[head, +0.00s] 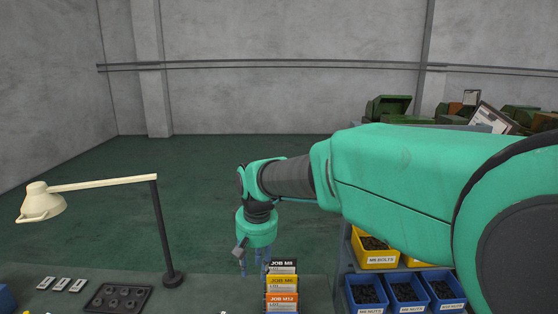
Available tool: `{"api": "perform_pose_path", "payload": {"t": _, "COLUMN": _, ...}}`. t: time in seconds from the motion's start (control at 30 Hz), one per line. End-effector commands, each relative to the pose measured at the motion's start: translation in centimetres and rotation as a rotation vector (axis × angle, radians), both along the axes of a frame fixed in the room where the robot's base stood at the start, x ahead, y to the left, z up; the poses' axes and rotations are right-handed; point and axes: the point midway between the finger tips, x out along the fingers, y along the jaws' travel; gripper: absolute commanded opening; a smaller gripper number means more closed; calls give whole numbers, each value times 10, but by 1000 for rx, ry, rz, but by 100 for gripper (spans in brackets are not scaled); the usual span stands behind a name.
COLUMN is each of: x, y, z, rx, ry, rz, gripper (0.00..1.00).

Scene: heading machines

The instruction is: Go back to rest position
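My arm reaches in from the right of the head view, and its wrist points down over the bench. My gripper (254,268) hangs just behind and left of the stack of job boxes or cards. Its fingers look spread, with a gap between them, and nothing shows in the gap. The fingertips are small and partly close to the black JOB M8 item (283,266), so I cannot tell whether they touch it. An orange JOB M12 item (282,302) and a yellow one (282,284) stand in front of it.
A beige lamp (45,203) on a dark post stands at the left of the bench (215,290). A dark tray (117,298) and several small labelled pieces lie near it. Blue nut bins (405,292) and a yellow bolt bin (376,257) sit on the right under my arm.

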Motion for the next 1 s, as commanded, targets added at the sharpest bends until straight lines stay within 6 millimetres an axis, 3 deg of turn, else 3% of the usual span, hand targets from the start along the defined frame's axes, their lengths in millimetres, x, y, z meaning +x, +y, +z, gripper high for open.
{"api": "perform_pose_path", "payload": {"t": 0.2, "x": -36, "y": -63, "z": 28, "rx": 19, "ry": -51, "rz": -60, "gripper": 36}}
{"api": "perform_pose_path", "payload": {"t": 0.5, "x": -96, "y": -137, "z": 48, "rx": 37, "ry": -118, "rz": -136, "gripper": 36}}
{"api": "perform_pose_path", "payload": {"t": 0.77, "x": -155, "y": -190, "z": 51, "rx": 47, "ry": -180, "rz": -202, "gripper": 36}}
{"api": "perform_pose_path", "payload": {"t": 1.0, "x": -212, "y": -231, "z": 40, "rx": 50, "ry": -235, "rz": -263, "gripper": 36}}
